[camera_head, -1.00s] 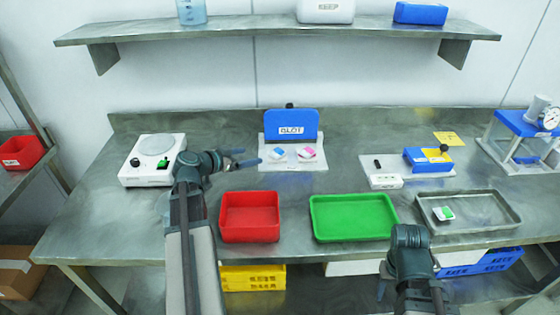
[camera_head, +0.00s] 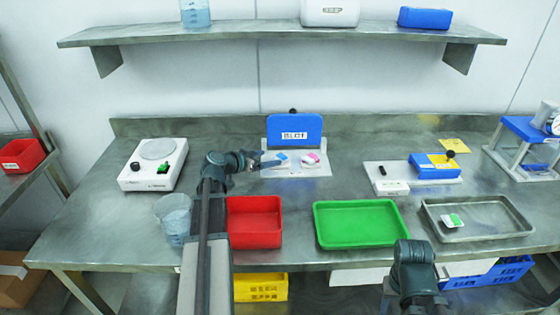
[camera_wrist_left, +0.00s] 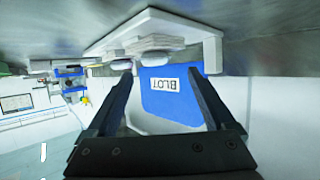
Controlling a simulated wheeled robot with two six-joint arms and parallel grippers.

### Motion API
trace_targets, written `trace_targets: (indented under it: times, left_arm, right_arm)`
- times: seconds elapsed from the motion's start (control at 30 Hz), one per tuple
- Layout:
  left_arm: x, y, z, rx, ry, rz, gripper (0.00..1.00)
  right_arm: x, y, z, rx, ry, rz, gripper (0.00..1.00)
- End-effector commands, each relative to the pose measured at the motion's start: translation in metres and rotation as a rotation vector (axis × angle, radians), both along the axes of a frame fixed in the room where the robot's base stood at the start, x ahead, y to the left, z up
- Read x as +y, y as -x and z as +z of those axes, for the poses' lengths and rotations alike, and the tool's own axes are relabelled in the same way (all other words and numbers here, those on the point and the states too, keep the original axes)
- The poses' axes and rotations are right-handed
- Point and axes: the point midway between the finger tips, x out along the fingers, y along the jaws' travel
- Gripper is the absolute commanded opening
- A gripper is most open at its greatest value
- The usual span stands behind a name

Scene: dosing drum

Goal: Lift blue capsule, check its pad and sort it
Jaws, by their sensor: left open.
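A blue-and-white capsule (camera_head: 281,158) rests on the left side of the white plate (camera_head: 312,171) in front of the blue BLOT board (camera_head: 295,130). A pink-and-white capsule (camera_head: 311,158) lies beside it. Their pads cannot be made out clearly. My left gripper (camera_head: 267,161) is open and empty, just left of the blue capsule. The left wrist view shows the BLOT board (camera_wrist_left: 170,98) between the spread fingers, with the pale plate (camera_wrist_left: 150,22) above it. My right arm's end (camera_head: 413,258) is at the front of the bench; its fingers are not clear.
A red tray (camera_head: 255,242), a green tray (camera_head: 359,240) and a metal tray (camera_head: 430,222) holding a green-and-white piece (camera_head: 453,220) line the front. A clear beaker (camera_head: 174,222) stands left of the red tray. A white device (camera_head: 150,178) and a blue fixture (camera_head: 432,171) stand farther back.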

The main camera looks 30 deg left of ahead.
Motion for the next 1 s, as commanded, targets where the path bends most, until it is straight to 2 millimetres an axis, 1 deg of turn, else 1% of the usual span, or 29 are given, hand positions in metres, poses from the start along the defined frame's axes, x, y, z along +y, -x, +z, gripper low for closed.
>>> trace_targets:
  times: [0.17, 0.4, 0.5, 0.67, 0.8, 0.97, 1.0]
  left_arm:
    - [-0.006, -0.013, -0.009, 0.0, -0.001, -0.003, 0.88]
    - [-0.016, -0.042, -0.022, 0.001, 0.0, -0.002, 0.88]
    - [-0.017, -0.045, -0.022, 0.0, -0.001, 0.0, 0.88]
    - [-0.017, -0.044, -0.021, 0.0, 0.0, 0.0, 0.88]
    - [-0.017, -0.044, -0.021, 0.0, 0.0, 0.0, 0.62]
    - [-0.017, -0.044, -0.021, 0.0, 0.0, 0.0, 0.34]
    - [-0.017, -0.044, -0.021, 0.0, 0.0, 0.0, 0.26]
  right_arm:
    - [0.0, 0.0, -0.008, 0.0, 0.0, 0.0, 0.5]
    - [0.0, 0.0, -0.022, 0.0, 0.0, 0.0, 0.5]
    - [0.0, 0.0, -0.022, 0.0, 0.0, 0.0, 0.5]
    - [0.0, 0.0, -0.021, 0.0, 0.0, 0.0, 0.5]
    - [0.0, 0.0, -0.021, 0.0, 0.0, 0.0, 0.5]
    - [0.0, 0.0, -0.021, 0.0, 0.0, 0.0, 0.5]
    - [0.0, 0.0, -0.021, 0.0, 0.0, 0.0, 0.5]
